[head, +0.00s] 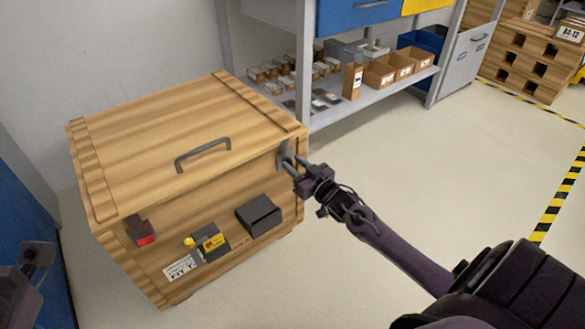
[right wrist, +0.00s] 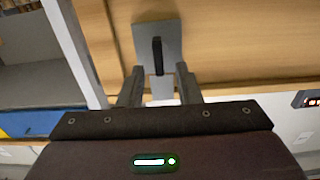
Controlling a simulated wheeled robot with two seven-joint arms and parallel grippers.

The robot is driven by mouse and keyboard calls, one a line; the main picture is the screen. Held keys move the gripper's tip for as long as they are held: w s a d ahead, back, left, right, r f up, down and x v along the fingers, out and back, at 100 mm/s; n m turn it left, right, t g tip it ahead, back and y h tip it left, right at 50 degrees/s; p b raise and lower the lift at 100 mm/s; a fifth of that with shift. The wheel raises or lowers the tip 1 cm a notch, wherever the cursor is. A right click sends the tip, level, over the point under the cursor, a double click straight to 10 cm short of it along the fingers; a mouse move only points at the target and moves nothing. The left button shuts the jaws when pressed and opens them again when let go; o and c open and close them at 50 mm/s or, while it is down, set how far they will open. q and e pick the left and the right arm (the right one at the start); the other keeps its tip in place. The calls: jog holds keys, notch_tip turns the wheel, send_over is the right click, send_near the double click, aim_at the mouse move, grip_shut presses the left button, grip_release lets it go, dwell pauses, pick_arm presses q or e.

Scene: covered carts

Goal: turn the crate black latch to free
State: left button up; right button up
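The wooden crate (head: 150,185) stands at the left with its lid down. Its black latch (right wrist: 157,55) is a short dark lever on a grey plate (right wrist: 155,45), upright in the right wrist view. In the head view the plate (head: 285,153) sits at the right end of the crate's front, under the lid edge. My right gripper (head: 297,168) is at the latch; it also shows in the right wrist view (right wrist: 159,78). Its fingers are apart, one on each side of the lever's lower end, with gaps visible. My left gripper (head: 38,258) shows partly at the left edge; its fingers are unclear.
The crate front also carries a red-tipped dark part (head: 141,231), a box with a yellow knob (head: 208,242) and a black box (head: 259,214). A grey handle (head: 203,151) is on the lid. A shelf (head: 340,110) with bins stands behind. Floor at right is clear.

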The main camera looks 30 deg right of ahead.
jog(key=shift+w, duration=0.55)
grip_shut()
